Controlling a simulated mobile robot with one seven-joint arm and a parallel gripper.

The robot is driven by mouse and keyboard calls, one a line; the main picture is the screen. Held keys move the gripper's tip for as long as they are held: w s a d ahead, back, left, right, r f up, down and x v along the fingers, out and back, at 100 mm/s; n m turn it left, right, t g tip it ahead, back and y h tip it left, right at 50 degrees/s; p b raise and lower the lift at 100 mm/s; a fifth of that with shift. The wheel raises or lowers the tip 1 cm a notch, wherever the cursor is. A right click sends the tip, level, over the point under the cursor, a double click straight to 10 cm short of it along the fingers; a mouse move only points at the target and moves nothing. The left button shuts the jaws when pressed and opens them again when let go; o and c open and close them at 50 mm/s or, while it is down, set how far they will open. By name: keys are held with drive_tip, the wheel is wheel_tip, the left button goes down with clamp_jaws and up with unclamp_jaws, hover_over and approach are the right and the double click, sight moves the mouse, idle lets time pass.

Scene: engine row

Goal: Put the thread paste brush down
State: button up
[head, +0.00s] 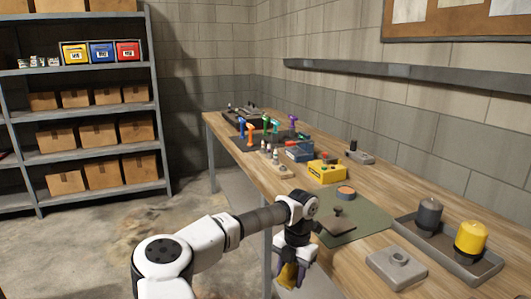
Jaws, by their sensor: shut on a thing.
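My gripper (290,274) points down in front of the bench's near edge, at the lower middle of the head view. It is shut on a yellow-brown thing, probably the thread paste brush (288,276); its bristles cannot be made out. A green mat (362,221) lies on the wooden bench to the right of the gripper. A dark brown piece with a knob (337,222) sits on the mat, partly beside my wrist. A small round tin with an orange top (345,193) stands at the mat's far edge.
A grey tray (487,266) holds a dark and a yellow cylinder at right. A grey block (396,268) lies at the bench's front. A yellow box (325,172), small bottles and coloured tools stand farther back. The mat's right part is bare.

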drive_tip(key=s+a+f+m+t+b, duration=0.15)
drive_tip(key=a+f+m, duration=0.25)
drive_tip(key=f+m, duration=0.75)
drive_tip(key=a+f+m+t+b, duration=0.1)
drive_tip(key=a+f+m+t, duration=0.15)
drive_tip(key=f+m, duration=0.9)
drive_tip(key=s+f+m+h, duration=0.1)
drive_tip(key=s+f+m, duration=0.4)
drive_tip(key=s+f, duration=0.1)
drive_tip(key=shift+s+a+f+m+h+b, duration=0.15)
drive_tip(key=shift+s+f+m+h+b, duration=0.2)
drive_tip(key=shift+f, duration=0.45)
drive_tip(key=shift+w, duration=0.1)
